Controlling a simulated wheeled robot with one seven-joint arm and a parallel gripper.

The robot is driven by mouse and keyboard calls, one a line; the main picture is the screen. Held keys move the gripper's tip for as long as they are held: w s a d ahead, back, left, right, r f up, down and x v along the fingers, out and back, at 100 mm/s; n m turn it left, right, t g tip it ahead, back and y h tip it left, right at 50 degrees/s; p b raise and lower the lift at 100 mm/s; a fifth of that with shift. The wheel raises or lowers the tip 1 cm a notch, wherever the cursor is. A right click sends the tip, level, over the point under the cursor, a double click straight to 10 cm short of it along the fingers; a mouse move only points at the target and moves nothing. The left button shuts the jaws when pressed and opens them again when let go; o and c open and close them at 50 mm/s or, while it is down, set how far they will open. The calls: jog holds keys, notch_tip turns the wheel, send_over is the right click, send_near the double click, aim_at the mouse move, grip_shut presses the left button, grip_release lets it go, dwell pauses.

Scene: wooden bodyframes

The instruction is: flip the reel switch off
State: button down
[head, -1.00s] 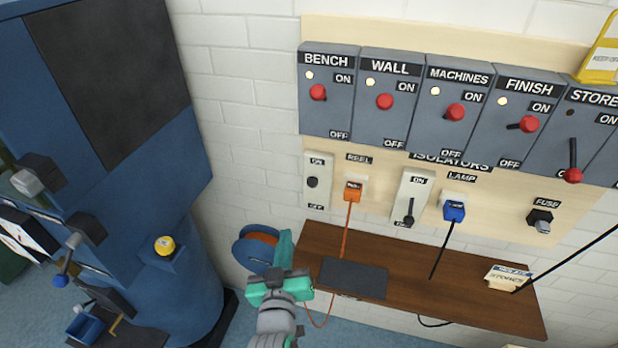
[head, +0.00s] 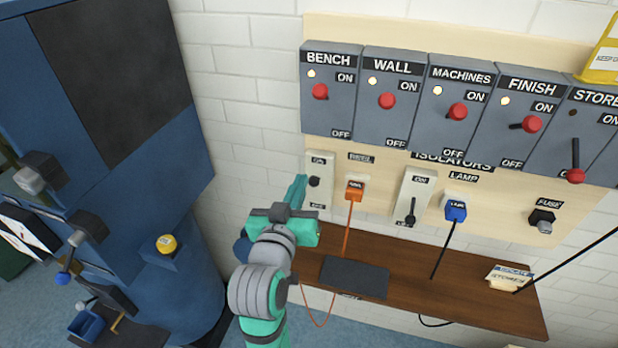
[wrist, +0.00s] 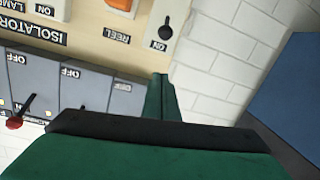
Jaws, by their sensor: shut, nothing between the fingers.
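The reel switch (head: 325,195) is a pale upright plate on the wall board, left of the orange REEL plug (head: 354,190). Its black knob (head: 314,182) sits about mid-plate, below the ON label and above OFF. In the wrist view the switch plate (wrist: 178,22) appears upside down with its knob (wrist: 166,32) near the top edge. My green gripper (head: 298,187) is shut and empty, its fingertips close to the left edge of the plate. I cannot tell whether they touch it. In the wrist view the fingertips (wrist: 159,82) point toward the switch from below in the picture.
Grey isolator boxes (head: 330,118) with red levers line the board above. The lamp switch (head: 420,185), with its lever down, and the blue LAMP plug (head: 455,209) are to the right. A wooden shelf (head: 430,295) lies below. A blue cabinet (head: 185,130) stands left.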

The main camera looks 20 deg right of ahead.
send_over(310, 181)
jog(key=shift+w+d+f, duration=0.1)
jog(key=shift+w+f, duration=0.3)
jog(key=f, duration=0.2)
jog(key=shift+s+f, duration=0.3)
jog(key=shift+s, duration=0.1)
jog(key=shift+s+f, duration=0.45)
jog(key=shift+f, duration=0.05)
jog(key=shift+a, duration=0.2)
